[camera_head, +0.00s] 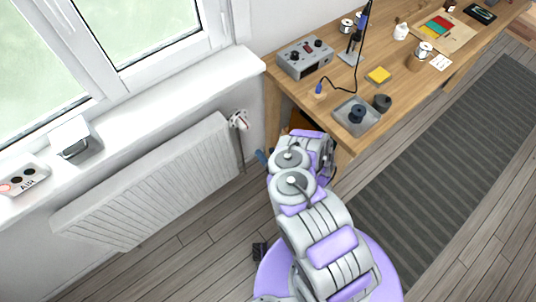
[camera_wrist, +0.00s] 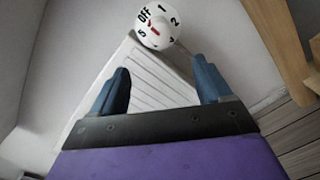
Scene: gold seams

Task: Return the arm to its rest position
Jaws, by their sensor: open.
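My gripper (camera_wrist: 160,66) is open and empty. Its two blue fingers stand wide apart in the wrist view, with nothing between them but the radiator behind. In the head view my arm is stretched forward beside the desk, and only a blue finger shows at its far end, the rest being hidden by the arm. The white radiator knob (camera_wrist: 157,24) lies beyond the fingertips, apart from them. Its face shows OFF and numbers, and its red mark points toward OFF. The knob also shows in the head view (camera_head: 238,119), at the radiator's right end.
The radiator (camera_head: 150,185) hangs under the windowsill (camera_head: 140,105). A striped rug (camera_head: 440,160) and open floor lie right.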

